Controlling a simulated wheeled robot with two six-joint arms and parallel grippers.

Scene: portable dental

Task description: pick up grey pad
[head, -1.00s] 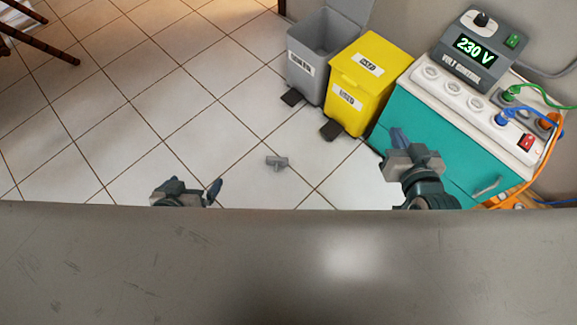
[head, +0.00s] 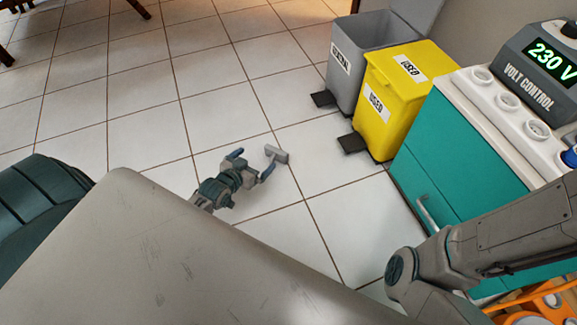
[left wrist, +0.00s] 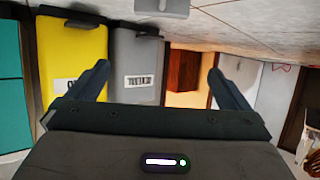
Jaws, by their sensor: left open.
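The grey pad (head: 280,155) is a small grey piece lying on the tiled floor in the head view. My left gripper (head: 251,162) is open and low over the floor, with its fingers pointing toward the pad. The right-hand finger is close to the pad, and I cannot tell whether they touch. In the left wrist view, a grey piece that looks like the pad (left wrist: 162,7) shows at the top edge, beyond and between the open fingers (left wrist: 158,80). My right arm is at the right of the head view, but its gripper is out of sight.
A yellow bin (head: 408,100) and a grey bin (head: 352,70) with dark pedals stand beyond the pad. A teal cabinet (head: 445,165) with a voltage control box (head: 540,70) is at the right. Tiled floor left of the pad is clear.

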